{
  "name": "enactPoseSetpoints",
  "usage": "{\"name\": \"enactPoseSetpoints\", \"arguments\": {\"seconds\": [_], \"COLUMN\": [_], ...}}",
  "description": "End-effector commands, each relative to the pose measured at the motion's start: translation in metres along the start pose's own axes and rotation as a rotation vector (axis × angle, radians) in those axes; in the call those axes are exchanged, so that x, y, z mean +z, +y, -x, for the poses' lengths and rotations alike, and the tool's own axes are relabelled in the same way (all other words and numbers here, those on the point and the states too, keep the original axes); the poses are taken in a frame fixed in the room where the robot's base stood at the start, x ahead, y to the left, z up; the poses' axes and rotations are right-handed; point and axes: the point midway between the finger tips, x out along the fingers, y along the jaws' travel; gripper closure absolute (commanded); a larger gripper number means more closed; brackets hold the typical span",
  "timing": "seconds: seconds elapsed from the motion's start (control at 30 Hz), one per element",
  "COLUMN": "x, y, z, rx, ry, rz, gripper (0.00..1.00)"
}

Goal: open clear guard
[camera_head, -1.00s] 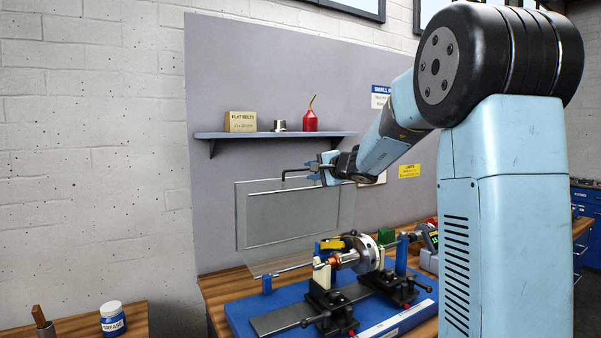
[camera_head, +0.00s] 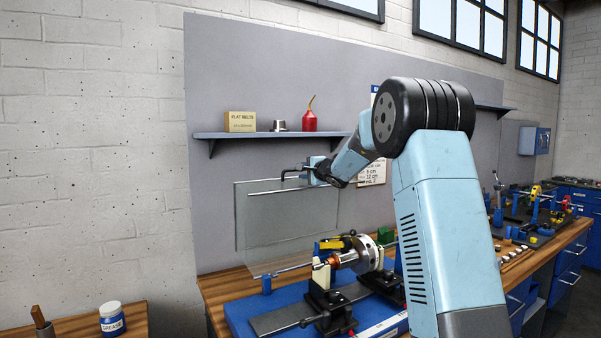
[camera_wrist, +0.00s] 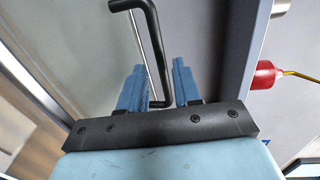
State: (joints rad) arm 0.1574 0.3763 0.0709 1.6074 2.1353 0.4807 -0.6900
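The clear guard (camera_head: 290,222) stands raised, almost upright, behind the rotor (camera_head: 368,254) in the head view. A thin rod runs along its upper part. Its black bent handle (camera_head: 290,173) sticks out at the top, and it also shows in the wrist view (camera_wrist: 152,35). My gripper (camera_head: 306,171) is at the handle, high above the bench. In the wrist view the two blue fingers of my gripper (camera_wrist: 158,85) stand apart, with the handle's bar between them and visible gaps beside it. Whether either finger touches the bar is unclear.
A wall shelf (camera_head: 270,135) above the guard holds a belt box (camera_head: 240,122), a metal cup (camera_head: 280,126) and a red oil can (camera_head: 310,121). A grey backboard (camera_head: 225,70) stands close behind. A grease jar (camera_head: 112,318) stands on the left bench.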

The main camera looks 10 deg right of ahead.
Motion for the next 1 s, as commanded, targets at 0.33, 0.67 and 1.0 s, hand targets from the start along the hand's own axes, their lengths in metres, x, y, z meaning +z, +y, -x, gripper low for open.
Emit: {"name": "enactPoseSetpoints", "arguments": {"seconds": [0.33, 0.67, 1.0], "x": [0.0, -0.001, -0.001], "y": [0.0, 0.0, 0.001], "z": [-0.035, -0.037, -0.037], "rx": [0.0, 0.0, 0.001], "ry": [0.0, 0.001, 0.001], "rz": [0.0, 0.0, 0.0], "gripper": [0.67, 0.67, 0.98]}}
